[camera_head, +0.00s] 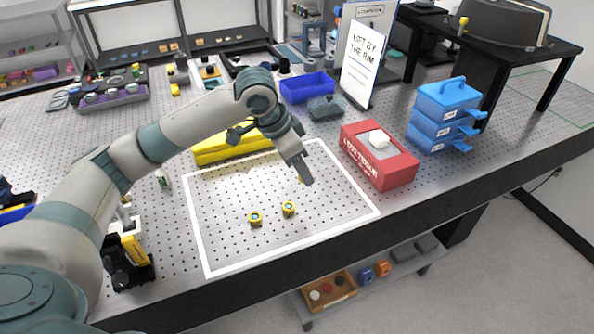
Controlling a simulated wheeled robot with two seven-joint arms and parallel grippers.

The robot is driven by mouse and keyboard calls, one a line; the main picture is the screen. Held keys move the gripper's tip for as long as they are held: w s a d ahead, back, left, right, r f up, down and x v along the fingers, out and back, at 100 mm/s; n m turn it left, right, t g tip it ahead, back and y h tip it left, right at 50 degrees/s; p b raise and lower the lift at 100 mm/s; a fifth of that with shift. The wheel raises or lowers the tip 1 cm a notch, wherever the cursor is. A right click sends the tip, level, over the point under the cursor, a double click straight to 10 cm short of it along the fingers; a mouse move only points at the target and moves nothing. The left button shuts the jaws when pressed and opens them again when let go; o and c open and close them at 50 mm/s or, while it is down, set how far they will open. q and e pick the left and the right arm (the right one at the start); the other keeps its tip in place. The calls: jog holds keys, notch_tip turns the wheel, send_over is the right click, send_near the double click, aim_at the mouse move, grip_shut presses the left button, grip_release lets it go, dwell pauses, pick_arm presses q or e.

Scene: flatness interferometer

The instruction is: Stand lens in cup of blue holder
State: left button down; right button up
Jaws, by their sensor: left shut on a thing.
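My left gripper (307,180) points down over the white-outlined area of the perforated table, right of its middle. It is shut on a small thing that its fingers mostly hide. Two small round yellow pieces with dark or bluish centres stand in the outlined area: the left piece (255,218) and the right piece (289,208). Both are left of and nearer than the fingertips, apart from them. I cannot tell which is the blue holder. My right gripper is not in view.
A red tissue box (380,160) stands right of the outlined area, with blue stacked drawers (442,118) beyond. A yellow block (222,150), a blue bin (307,88) and an upright sign (362,60) stand behind. The front of the outlined area (235,248) is free.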

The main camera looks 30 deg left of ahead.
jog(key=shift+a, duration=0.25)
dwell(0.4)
pick_arm(q)
jog(key=shift+s+d+n+t+y+b, duration=0.25)
jog(key=shift+s+d+n+y, duration=0.35)
jog(key=shift+n, duration=0.75)
jog(key=shift+s+d+n+t+y+b, duration=0.15)
jog(key=shift+s+d+n+y+b, duration=0.15)
jog(key=shift+s+d+n, duration=0.8)
jog(key=shift+s+d+n+t+y+b, duration=0.25)
jog(key=shift+d+n+y, duration=0.3)
jog(key=shift+n, duration=1.1)
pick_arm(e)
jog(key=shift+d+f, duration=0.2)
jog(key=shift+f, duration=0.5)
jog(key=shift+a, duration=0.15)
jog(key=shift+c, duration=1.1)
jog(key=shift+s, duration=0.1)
